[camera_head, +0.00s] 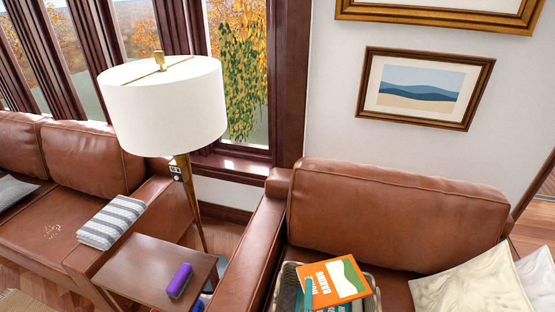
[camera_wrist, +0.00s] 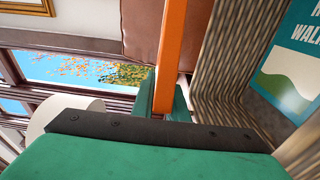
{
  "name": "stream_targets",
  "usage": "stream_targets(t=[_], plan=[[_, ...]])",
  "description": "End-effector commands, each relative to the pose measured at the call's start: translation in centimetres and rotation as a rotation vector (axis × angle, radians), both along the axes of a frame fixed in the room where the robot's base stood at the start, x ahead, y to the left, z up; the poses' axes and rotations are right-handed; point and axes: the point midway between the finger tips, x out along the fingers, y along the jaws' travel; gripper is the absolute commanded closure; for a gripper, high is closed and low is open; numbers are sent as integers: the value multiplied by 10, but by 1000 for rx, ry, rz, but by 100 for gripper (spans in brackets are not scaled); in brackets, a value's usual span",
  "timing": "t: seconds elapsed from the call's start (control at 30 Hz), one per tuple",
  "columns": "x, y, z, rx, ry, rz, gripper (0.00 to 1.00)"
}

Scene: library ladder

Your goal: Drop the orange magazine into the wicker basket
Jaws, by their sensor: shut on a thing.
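The orange magazine (camera_head: 336,280) has a white label panel with a green and cream picture. It is tilted at the bottom of the head view, over the wicker basket (camera_head: 374,290) on the brown armchair. In the wrist view the orange magazine (camera_wrist: 172,45) shows edge-on as a narrow orange strip. My gripper (camera_wrist: 165,98) with green fingers is shut on its lower end. The ribbed basket wall (camera_wrist: 222,65) is close to the right of the magazine. How far the magazine reaches inside the basket, I cannot tell.
A teal magazine (camera_wrist: 290,60) shows within the basket. Cream cushions (camera_head: 470,285) lie to the basket's right on the armchair (camera_head: 400,215). A side table (camera_head: 150,270) with a purple case (camera_head: 180,280) and a tall white-shaded lamp (camera_head: 165,105) stand left of the armchair.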

Motion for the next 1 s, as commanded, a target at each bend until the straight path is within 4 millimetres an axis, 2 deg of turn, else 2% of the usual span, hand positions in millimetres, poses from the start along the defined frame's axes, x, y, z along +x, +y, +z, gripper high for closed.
stream_targets(t=[0.23,0.53,0.57,0.6,0.63,0.67,1.0], plan=[[0,-1,-8,0,-3,-1,100],[0,0,-9,-1,-3,0,100],[0,0,-9,-1,-3,0,84],[0,0,-9,-1,-3,0,75],[0,0,-9,-1,-3,0,68],[0,0,-9,-1,-3,0,65],[0,0,-11,0,1,-1,65]])
